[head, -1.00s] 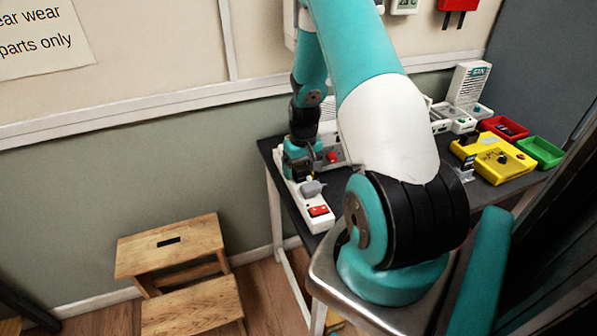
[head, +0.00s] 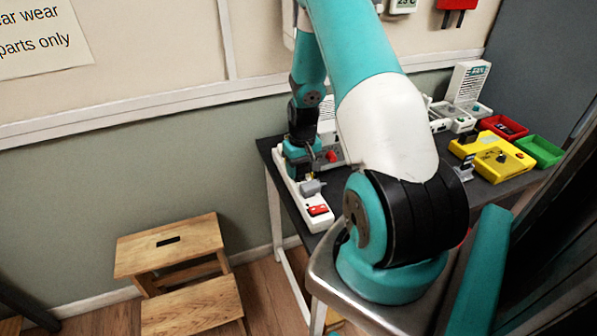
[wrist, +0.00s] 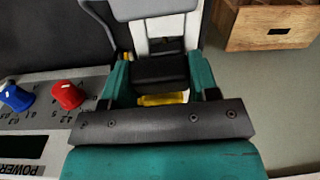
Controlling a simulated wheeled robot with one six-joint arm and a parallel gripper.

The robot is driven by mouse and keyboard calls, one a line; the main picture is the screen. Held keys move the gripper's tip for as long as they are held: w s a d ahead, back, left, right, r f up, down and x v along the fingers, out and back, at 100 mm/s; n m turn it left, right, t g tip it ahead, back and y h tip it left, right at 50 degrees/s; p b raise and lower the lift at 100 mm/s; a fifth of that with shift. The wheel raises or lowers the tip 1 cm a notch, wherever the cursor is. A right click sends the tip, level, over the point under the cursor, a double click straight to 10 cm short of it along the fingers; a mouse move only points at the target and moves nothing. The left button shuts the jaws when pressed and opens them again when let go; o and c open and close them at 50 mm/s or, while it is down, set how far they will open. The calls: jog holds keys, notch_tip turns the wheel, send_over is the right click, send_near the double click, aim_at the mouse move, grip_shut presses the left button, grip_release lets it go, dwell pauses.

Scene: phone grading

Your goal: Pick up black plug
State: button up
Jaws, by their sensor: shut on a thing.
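My gripper (wrist: 160,76) is shut on the black plug (wrist: 161,70), which sits between its two teal fingers in the wrist view. The plug is over the white power strip (wrist: 167,26); I cannot tell whether it is still seated in a socket. In the head view my gripper (head: 303,166) is low over the strip (head: 317,224) at the table's left edge, and the black plug is not clear there. A grey plug (head: 312,188) sits on the strip between my gripper and the red switch (head: 318,210).
A panel with a blue knob (wrist: 17,98) and a red knob (wrist: 67,95) is beside my gripper. A wooden step stool (head: 172,247) stands on the floor.

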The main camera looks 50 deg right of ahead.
notch_tip(320, 180, up, 19)
jog(key=b, duration=0.1)
jog(key=m+t+h+p, duration=0.1)
jog(key=t+h+p, duration=0.15)
jog(key=p, duration=0.95)
send_over(302, 166)
jog(key=shift+y, duration=0.25)
notch_tip(302, 166, down, 9)
jog(key=shift+a+r, duration=0.15)
jog(key=shift+r, duration=0.05)
jog(key=shift+f+b, duration=3)
jog(key=shift+f, duration=1.2)
jog(key=shift+s, duration=0.15)
jog(key=shift+f+b, duration=1.2)
jog(key=shift+f, duration=0.2)
jog(key=o, duration=1.2)
jog(key=shift+s, duration=0.1)
jog(key=shift+a, duration=0.15)
